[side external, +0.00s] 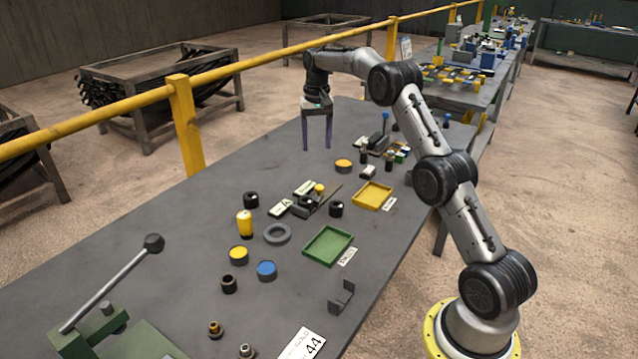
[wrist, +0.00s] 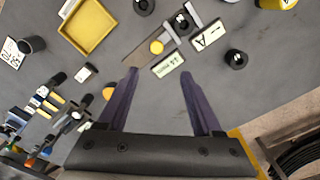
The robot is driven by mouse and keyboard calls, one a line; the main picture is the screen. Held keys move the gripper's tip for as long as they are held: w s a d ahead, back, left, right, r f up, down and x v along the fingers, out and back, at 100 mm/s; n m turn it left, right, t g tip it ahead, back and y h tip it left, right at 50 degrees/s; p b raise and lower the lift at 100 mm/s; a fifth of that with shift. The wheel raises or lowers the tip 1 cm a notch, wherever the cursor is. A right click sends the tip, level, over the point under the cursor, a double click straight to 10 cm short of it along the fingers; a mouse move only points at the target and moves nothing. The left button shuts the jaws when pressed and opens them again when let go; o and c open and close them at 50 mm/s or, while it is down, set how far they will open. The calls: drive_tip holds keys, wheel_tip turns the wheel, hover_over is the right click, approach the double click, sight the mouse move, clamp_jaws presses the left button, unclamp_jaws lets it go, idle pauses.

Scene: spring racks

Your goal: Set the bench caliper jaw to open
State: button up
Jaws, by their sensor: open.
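In the wrist view the knob (wrist: 157,47) and bar (wrist: 168,33) show just beyond my fingertips, beside the plates. The jaw's setting is too small to make out. My gripper (side external: 316,149) points down, open and empty, above the table on the far side of the caliper. Its two dark fingers (wrist: 159,73) are wide apart in the wrist view, with bare table between them.
A yellow tray (side external: 372,208) and a green tray (side external: 328,261) lie to the caliper's right and front. A yellow bottle (side external: 245,224), a grey ring (side external: 277,233) and several small cylinders stand nearby. A green lever press (side external: 110,300) is at the near left.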

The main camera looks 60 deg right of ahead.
sight(320, 186)
drive_tip(key=f, duration=1.4)
drive_tip(key=shift+s+d+f, duration=0.15)
drive_tip(key=shift+s+d, duration=0.05)
drive_tip(key=shift+d, duration=0.1)
drive_tip(key=shift+c, duration=0.2)
clamp_jaws()
idle(0.7)
